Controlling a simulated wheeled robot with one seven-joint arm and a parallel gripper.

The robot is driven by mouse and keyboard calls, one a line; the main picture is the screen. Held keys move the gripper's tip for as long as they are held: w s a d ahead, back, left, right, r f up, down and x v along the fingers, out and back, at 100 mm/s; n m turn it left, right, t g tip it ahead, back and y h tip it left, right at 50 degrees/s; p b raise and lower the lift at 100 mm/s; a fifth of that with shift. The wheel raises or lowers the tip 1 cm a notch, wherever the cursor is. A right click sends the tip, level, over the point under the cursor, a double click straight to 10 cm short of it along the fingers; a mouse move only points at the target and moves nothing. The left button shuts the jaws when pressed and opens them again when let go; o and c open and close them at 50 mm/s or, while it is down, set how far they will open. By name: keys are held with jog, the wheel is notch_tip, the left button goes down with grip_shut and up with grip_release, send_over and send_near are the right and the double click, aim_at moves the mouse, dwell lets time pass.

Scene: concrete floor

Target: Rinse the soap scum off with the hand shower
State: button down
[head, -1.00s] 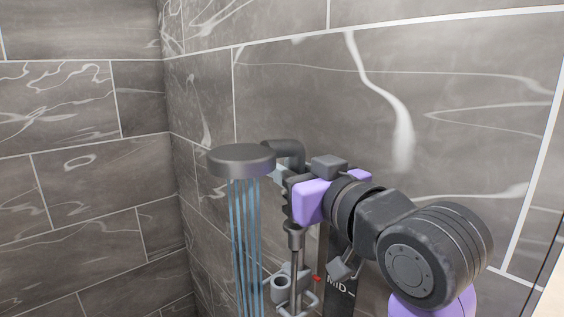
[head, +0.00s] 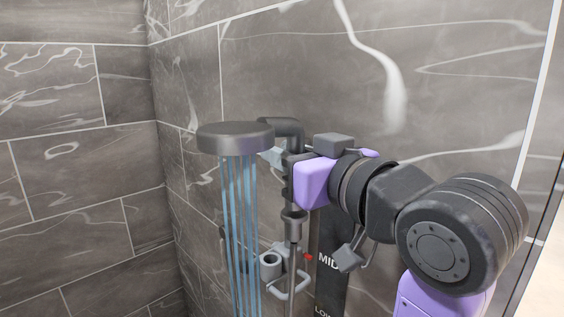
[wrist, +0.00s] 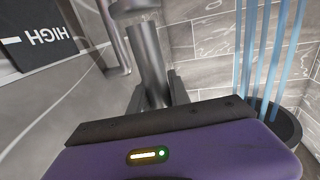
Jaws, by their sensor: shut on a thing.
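The hand shower (head: 235,137) has a round dark grey head facing down, with blue water streams (head: 240,210) falling from it. My gripper (head: 290,178) is shut on its handle, beside the head. In the wrist view, which looks upside down, the grey handle (wrist: 148,58) stands between my fingers (wrist: 158,92). The shower head (wrist: 278,122) shows at the right there, with its streams running up the picture. A pale smear (head: 393,95) marks the back wall; I cannot tell whether it is soap scum or marble veining.
A grey holder (head: 271,264) sits on a vertical rail below my gripper. A dark strip (head: 331,280) beside it reads MID and LOW; a HIGH label (wrist: 42,40) shows in the wrist view. Grey marbled tile walls meet in a corner at left. The space left of the shower head is open.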

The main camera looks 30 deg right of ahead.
jog(key=shift+s+f+b, duration=0.2)
jog(key=shift+f+b, duration=0.1)
jog(key=shift+b, duration=0.25)
